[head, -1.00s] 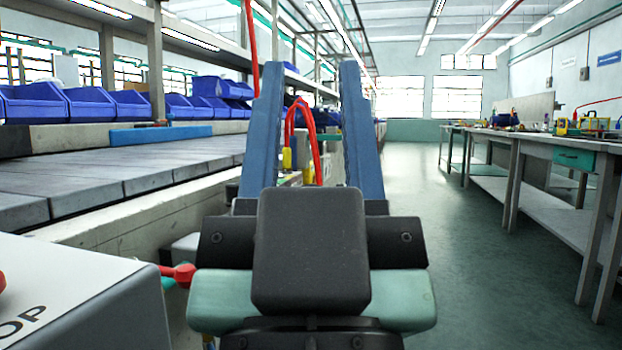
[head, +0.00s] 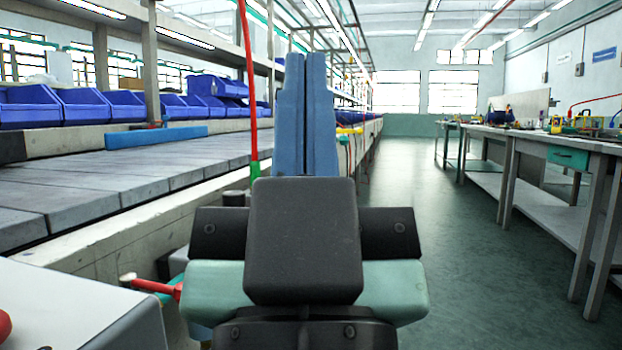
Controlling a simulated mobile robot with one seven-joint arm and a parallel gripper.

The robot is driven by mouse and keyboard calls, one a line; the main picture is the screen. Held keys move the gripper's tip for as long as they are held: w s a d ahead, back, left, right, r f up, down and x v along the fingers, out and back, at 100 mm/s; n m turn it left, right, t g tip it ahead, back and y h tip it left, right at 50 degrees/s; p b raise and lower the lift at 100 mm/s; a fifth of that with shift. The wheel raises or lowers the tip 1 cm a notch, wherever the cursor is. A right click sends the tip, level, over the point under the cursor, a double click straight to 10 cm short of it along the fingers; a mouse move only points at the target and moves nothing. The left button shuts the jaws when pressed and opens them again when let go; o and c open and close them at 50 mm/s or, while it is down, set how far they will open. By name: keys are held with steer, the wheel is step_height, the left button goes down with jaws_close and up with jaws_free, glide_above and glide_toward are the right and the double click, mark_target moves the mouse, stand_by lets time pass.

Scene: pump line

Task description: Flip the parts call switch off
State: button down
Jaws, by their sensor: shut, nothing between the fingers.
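My gripper (head: 306,120) is in the middle of the head view. Its two blue fingers are pressed together, point away from me and hold nothing. I cannot make out a parts call switch for certain; my gripper and wrist hide the middle of the view. A small red and green handle (head: 158,287) with a pale tip shows left of my wrist, beside the conveyor's side wall; I cannot tell what it belongs to.
A grey box (head: 85,300) with a red button (head: 4,326) stands at the lower left. The conveyor (head: 120,180) runs along the left, with blue bins (head: 85,105) behind it. A workbench (head: 560,143) stands at the right. The green floor (head: 440,230) between is clear.

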step_height(320, 180, up, 24)
steer(key=p, duration=2.2)
